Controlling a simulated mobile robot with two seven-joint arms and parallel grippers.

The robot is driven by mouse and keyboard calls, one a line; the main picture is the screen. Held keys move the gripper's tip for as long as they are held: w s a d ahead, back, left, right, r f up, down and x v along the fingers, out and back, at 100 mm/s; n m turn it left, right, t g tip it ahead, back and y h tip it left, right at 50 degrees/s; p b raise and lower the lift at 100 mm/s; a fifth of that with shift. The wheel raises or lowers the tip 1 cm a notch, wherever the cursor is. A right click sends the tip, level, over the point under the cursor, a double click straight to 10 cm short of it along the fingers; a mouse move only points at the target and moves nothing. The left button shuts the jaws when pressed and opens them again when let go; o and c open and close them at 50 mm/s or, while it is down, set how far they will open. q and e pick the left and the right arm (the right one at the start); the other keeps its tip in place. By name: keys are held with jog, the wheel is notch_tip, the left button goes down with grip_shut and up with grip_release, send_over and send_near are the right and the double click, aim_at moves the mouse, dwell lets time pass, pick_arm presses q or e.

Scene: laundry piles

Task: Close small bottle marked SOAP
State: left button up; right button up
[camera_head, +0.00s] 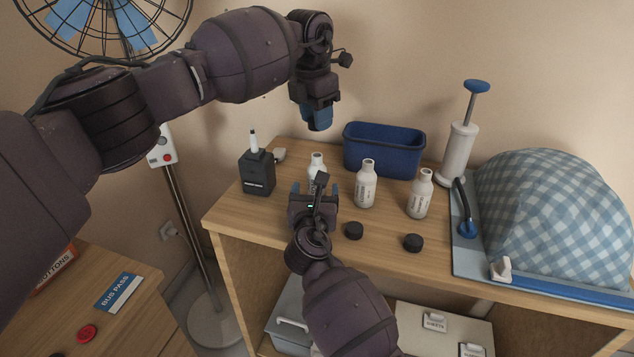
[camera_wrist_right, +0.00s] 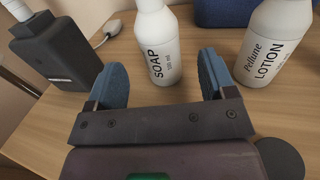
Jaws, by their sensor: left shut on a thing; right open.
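The white SOAP bottle (camera_head: 316,162) stands upright on the wooden cabinet top, its open neck showing and its lower part hidden behind my right gripper. Its label reads in the right wrist view (camera_wrist_right: 160,45). My right gripper (camera_head: 315,190) is open, its blue fingers (camera_wrist_right: 163,70) on either side of the bottle's lower part; I cannot tell if they touch it. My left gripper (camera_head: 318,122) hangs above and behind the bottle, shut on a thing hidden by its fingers. Two black caps, one nearer (camera_head: 354,230) and one further right (camera_head: 413,243), lie in front.
A LOTION bottle (camera_head: 366,183) and another white bottle (camera_head: 420,193) stand uncapped to the right. A black box with a white tip (camera_head: 257,172) stands left.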

aim_at(318, 154)
jog(key=shift+w+d, duration=0.15)
jog(key=shift+w, duration=1.3)
jog(key=shift+w+d, duration=0.1)
jog(key=shift+w, duration=1.3)
jog(key=c, duration=1.4)
pick_arm(q)
jog(key=shift+f, duration=2.55)
pick_arm(e)
jog(key=shift+o, duration=0.2)
